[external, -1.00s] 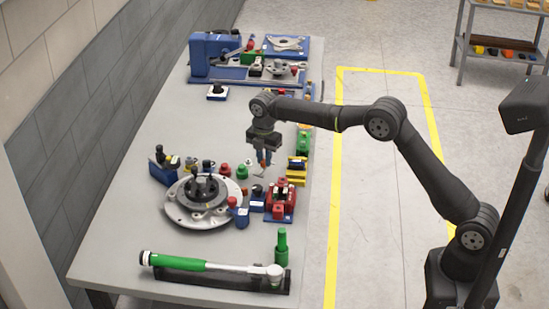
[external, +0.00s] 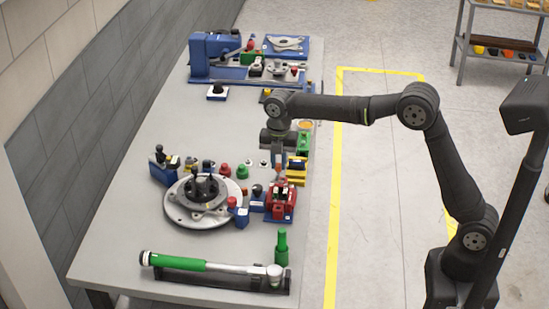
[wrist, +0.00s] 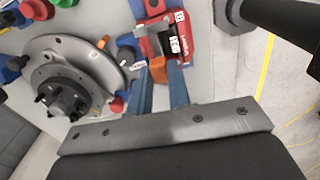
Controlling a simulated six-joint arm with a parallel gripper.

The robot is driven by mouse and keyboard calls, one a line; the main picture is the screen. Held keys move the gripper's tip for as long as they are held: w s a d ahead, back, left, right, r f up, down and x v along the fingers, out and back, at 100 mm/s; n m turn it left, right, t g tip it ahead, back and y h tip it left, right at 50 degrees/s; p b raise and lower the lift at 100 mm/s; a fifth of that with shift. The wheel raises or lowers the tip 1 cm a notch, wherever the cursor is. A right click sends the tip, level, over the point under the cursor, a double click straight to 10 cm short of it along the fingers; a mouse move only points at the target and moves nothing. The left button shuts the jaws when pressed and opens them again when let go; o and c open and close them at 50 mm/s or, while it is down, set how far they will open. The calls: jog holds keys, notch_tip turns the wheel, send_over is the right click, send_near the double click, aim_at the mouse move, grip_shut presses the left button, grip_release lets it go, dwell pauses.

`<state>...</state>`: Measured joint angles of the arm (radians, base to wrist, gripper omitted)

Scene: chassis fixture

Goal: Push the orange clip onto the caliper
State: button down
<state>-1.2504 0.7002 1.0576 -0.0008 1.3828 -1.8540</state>
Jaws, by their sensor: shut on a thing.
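My gripper (external: 277,168) points down just above the red caliper (external: 280,206), which sits in a blue holder near the table's right edge. In the wrist view the two blue fingers of my gripper (wrist: 160,82) are shut on the orange clip (wrist: 158,72), a small piece between the fingertips. The red caliper (wrist: 178,50), with grey metal parts and a white label, lies right at the fingertips. The clip is partly hidden by the fingers. I cannot tell whether it touches the caliper.
A round metal hub disc (external: 205,204) stands left of the caliper. A yellow and blue holder (external: 297,170) stands close on the right. A green upright part (external: 281,247) and a green-handled torque wrench (external: 180,262) are nearer the front. The table's middle left is clear.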

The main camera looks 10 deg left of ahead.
jog(key=shift+s+d+r, duration=0.2)
jog(key=shift+s+d, duration=0.2)
jog(key=shift+s, duration=0.1)
jog(key=shift+f, duration=2.6)
jog(key=shift+f, duration=0.4)
jog(key=shift+f, duration=0.8)
jog(key=c, duration=1.7)
grip_release()
jog(key=shift+r, duration=0.15)
